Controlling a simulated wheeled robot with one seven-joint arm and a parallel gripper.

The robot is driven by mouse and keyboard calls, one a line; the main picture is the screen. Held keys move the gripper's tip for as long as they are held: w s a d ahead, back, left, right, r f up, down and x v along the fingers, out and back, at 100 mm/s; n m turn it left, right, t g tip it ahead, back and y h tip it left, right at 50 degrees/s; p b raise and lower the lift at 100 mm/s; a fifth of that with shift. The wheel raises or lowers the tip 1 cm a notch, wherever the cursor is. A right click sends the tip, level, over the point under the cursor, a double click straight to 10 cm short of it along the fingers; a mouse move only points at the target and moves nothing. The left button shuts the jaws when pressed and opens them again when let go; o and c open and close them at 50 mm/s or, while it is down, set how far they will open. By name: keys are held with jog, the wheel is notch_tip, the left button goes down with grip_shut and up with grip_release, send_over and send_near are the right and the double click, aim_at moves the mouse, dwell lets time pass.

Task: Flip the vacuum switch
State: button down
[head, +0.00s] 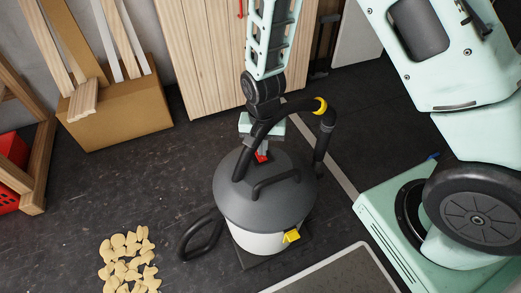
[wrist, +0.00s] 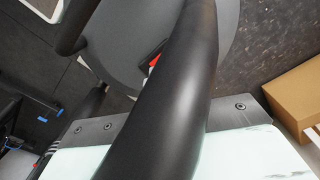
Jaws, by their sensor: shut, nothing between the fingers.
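The vacuum (head: 235,190) stands on the dark floor in the middle of the head view, with a grey lid, pale body and yellow latch. Its red switch (head: 262,157) shows on the lid just below my gripper (head: 263,150). My gripper points down over the lid, shut and empty, partly hidden by the black hose (head: 321,140). I cannot tell whether the fingertips touch the switch. In the wrist view, the hose (wrist: 170,90) crosses close in front of the camera and hides the fingertips. A sliver of the red switch (wrist: 153,60) shows beside it on the grey lid (wrist: 118,45).
The lid's black handle (head: 275,182) arches in front of the switch. A cardboard box (head: 120,117) with planks stands at the back left, by a wooden cabinet (head: 205,60). Tan pieces (head: 127,262) lie on the floor at front left. The floor left of the vacuum is mostly clear.

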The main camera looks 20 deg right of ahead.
notch_tip(320, 180, up, 5)
jog(key=p, duration=0.4)
jog(key=shift+r, duration=0.15)
dwell(0.4)
notch_tip(320, 180, up, 8)
jog(key=n+y, duration=0.1)
jog(key=n, duration=0.2)
send_over(262, 158)
jog(key=s+a, duration=0.4)
jog(key=a, duration=0.1)
jog(key=s+a+r+n, duration=0.1)
jog(key=s+r+n, duration=1)
jog(key=s+r, duration=0.4)
notch_tip(262, 158, up, 22)
jog(key=s+p, duration=0.1)
jog(key=p, duration=2.2)
